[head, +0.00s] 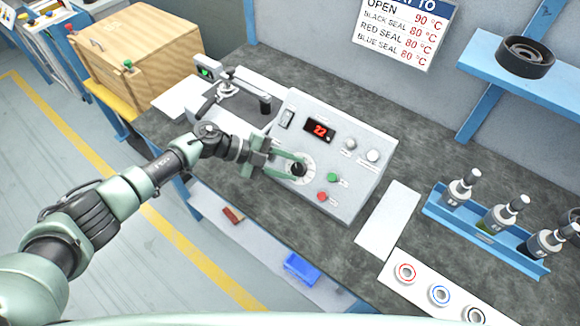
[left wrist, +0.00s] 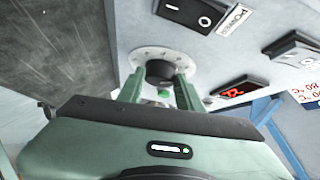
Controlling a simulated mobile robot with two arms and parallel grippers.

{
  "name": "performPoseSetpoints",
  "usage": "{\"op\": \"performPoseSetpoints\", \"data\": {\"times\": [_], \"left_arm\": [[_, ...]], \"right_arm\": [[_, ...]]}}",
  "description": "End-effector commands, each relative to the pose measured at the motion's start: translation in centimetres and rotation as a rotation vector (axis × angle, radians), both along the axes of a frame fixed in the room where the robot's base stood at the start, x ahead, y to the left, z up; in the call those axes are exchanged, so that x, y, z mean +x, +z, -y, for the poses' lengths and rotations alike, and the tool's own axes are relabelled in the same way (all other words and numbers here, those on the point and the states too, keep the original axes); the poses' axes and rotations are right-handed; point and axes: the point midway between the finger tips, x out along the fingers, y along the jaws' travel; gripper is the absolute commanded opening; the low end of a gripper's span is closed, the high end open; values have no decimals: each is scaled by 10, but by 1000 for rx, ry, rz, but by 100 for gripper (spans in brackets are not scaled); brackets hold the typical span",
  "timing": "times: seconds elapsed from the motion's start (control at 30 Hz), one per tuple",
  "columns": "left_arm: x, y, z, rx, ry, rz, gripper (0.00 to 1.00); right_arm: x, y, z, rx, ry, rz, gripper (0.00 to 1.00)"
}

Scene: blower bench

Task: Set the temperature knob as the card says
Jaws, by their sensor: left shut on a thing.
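The temperature knob (head: 298,169) is a black knob on a pale round dial on the sloped front of the grey control box (head: 345,190). My left gripper (head: 294,167) is shut on the knob. In the left wrist view the knob (left wrist: 160,72) sits between the two green fingers. The red display (head: 319,131) on the box reads 22. The card (head: 408,30) on the wall lists OPEN 90 °C, BLACK SEAL 80 °C, RED SEAL 80 °C and BLUE SEAL 80 °C; its top line is cut off. My right gripper is not in view.
Beside the knob are a green button (head: 332,177) and a red button (head: 322,196). A tool with a black handle (head: 232,92) stands left of the box. A blue rack (head: 480,232) with bottles and a white strip with seal rings (head: 425,285) lie at right.

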Motion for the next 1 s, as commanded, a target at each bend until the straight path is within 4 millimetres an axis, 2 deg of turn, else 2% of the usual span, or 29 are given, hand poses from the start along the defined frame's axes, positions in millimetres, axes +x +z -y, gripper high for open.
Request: {"op": "performPoseSetpoints", "data": {"times": [0.73, 0.77, 0.8, 1.0], "left_arm": [[-1, 0, 2, 48, -65, 34, 0], [-1, 0, 2, 48, -65, 34, 41], [-1, 0, 2, 48, -65, 34, 44], [0, 1, 2, 48, -63, 35, 44]], "right_arm": [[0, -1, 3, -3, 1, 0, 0], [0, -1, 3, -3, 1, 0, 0], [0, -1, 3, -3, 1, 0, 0], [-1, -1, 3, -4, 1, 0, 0]]}}
